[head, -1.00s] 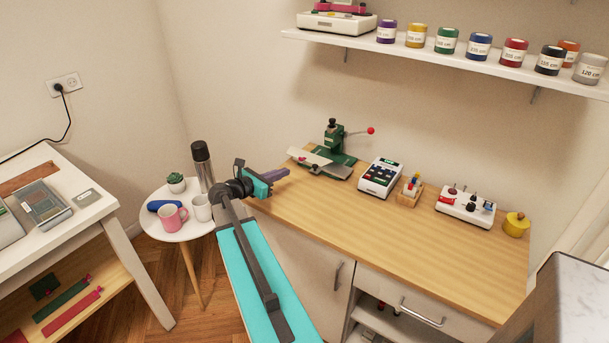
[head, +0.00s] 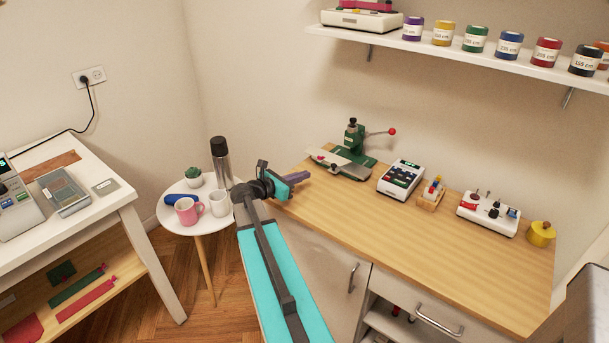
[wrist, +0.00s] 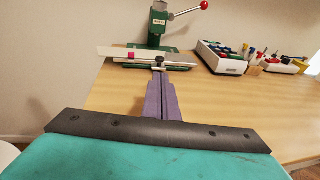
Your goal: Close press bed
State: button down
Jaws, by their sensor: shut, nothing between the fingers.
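A green hand press (head: 352,142) with a red-knobbed lever stands at the back left of the wooden counter. Its flat pale bed (head: 326,160) sticks out from the base toward the left. In the wrist view the press (wrist: 158,28) is straight ahead, with the pale bed (wrist: 112,53) reaching left and a small dark knob (wrist: 160,60) at its front. My gripper (head: 306,175) has purple fingers, shut and empty, just short of the press at the counter's left end. In the wrist view the fingertips (wrist: 160,76) point at the knob; I cannot tell whether they touch it.
A keypad device (head: 400,180), a small wooden holder (head: 431,197) and a white box of tools (head: 488,214) stand right of the press. A round side table (head: 178,222) with mugs and a flask is to the left. The counter's front (head: 400,250) is clear.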

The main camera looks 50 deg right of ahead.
aim_at(332, 166)
jog(key=p+x, duration=0.3)
jog(key=x, duration=0.9)
jog(key=shift+d+f, duration=0.1)
jog(key=shift+d, duration=0.2)
jog(key=d, duration=0.6)
jog(key=shift+d, duration=0.7)
jog(key=shift+s, duration=0.1)
jog(key=shift+a, duration=0.1)
